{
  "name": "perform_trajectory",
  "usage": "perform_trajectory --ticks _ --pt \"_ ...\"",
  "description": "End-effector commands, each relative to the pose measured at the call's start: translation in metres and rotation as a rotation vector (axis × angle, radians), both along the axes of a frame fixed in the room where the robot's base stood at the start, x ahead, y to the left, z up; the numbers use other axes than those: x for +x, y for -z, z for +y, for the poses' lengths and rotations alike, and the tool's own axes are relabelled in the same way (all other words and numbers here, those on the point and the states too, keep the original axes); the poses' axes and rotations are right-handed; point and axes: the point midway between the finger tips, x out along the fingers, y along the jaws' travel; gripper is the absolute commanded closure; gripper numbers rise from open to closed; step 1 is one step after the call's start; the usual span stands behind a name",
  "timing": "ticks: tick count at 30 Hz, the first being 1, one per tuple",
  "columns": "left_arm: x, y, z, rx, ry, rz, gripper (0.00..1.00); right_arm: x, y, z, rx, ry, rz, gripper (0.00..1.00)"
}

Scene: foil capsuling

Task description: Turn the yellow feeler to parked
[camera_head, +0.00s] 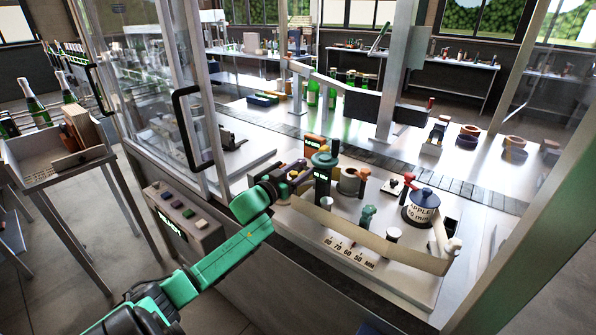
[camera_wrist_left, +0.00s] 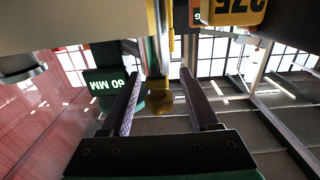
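In the left wrist view the yellow feeler (camera_wrist_left: 160,104) hangs as a narrow yellow piece with a rounded end, between the two fingers of my left gripper (camera_wrist_left: 161,76). The fingers stand apart with a visible gap on both sides of it, and no firm contact shows. In the head view my left gripper (camera_head: 285,188) is at the left side of the green-topped column (camera_head: 323,172). The feeler is small and largely hidden there by the gripper and neighbouring parts. My right gripper does not show.
A dark green block marked 60 MM (camera_wrist_left: 107,82) is close beside the left finger. A yellow numbered housing (camera_wrist_left: 236,10) sits near the right finger. A curved scale strip (camera_head: 360,245), a labelled pot (camera_head: 421,206) and a button box (camera_head: 183,215) stand around the bench.

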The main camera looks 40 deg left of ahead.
Motion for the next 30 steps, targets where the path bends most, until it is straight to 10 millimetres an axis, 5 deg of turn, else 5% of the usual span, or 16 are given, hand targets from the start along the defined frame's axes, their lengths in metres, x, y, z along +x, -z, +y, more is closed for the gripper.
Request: perform_trajectory --ticks 8,24,30 --pt "-0.023 0.003 0.0 0.0 0.001 0.002 0.39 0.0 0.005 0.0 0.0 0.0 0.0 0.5" --pt "-0.125 0.003 -0.001 -0.001 -0.001 0.004 0.39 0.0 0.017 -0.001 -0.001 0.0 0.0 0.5" --pt "-0.145 0.001 -0.001 0.0 0.0 0.001 0.39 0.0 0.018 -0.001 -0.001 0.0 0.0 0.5"
